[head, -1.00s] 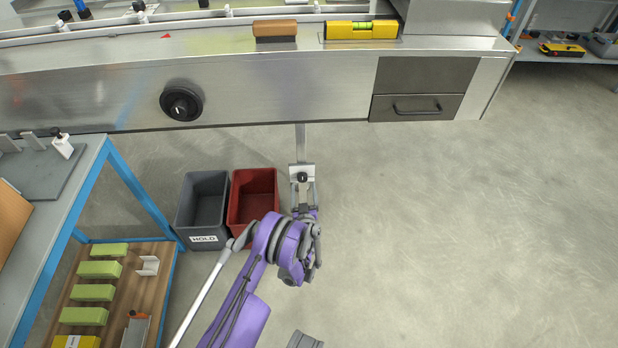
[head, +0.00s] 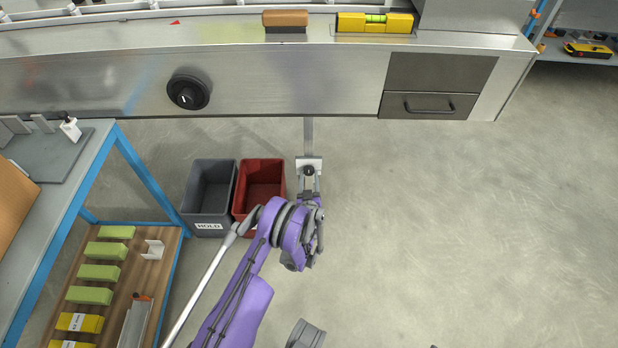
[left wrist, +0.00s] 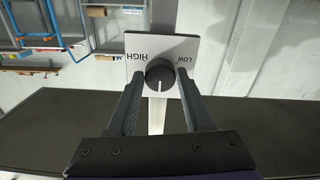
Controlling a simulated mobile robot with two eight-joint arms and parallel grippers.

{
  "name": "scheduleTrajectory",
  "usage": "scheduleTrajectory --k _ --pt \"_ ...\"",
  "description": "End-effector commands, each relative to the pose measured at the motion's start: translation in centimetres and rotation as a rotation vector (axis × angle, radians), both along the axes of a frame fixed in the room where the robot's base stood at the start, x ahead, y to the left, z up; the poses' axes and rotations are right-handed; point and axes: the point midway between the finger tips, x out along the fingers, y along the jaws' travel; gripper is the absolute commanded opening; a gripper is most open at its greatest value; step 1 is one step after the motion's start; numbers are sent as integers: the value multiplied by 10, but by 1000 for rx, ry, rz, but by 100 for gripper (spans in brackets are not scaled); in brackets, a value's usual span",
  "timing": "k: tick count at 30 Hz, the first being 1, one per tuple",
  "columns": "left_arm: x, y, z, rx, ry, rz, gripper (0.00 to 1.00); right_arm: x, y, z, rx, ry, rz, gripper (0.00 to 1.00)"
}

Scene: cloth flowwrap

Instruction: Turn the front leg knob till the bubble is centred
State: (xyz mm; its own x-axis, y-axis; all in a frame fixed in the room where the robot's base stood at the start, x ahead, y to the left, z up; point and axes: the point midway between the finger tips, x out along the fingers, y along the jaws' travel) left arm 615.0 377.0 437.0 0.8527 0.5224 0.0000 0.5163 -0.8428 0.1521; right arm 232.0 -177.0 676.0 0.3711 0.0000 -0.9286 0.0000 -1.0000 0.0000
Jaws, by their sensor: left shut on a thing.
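The front leg knob (left wrist: 160,75) is round and black with a white pointer line. It sits on a white plate (left wrist: 190,45) marked HIGH and LOW, upside down in the left wrist view, where the line points down. In the head view the knob (head: 309,171) is below the machine's front edge. My left gripper (left wrist: 160,82) is shut on the knob, one finger on each side. The yellow spirit level (head: 347,22) lies on the machine top at the upper right. Its green vial (head: 375,18) shows, but the bubble is too small to place. My right gripper is not in view.
A grey bin (head: 209,217) marked HOLD and a red bin (head: 261,164) stand left of the leg. A wooden-handled brush (head: 285,19) lies left of the level. A blue-framed bench (head: 150,185) stands at left. The floor at right is clear.

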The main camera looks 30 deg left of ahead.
Motion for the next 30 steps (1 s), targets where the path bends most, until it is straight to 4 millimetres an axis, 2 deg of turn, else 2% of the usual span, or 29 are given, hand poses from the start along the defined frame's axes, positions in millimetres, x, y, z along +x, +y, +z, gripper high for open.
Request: scheduleTrajectory --k 1,3,4,17,30 --pt "0 0 0 0 0 0 15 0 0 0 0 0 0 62" --pt "0 0 0 0 0 0 2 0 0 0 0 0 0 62" --pt "0 0 0 0 0 0 0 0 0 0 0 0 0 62" --pt "0 1 0 80 49 1 0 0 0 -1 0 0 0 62" --pt "0 2 0 402 246 1 0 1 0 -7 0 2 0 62"
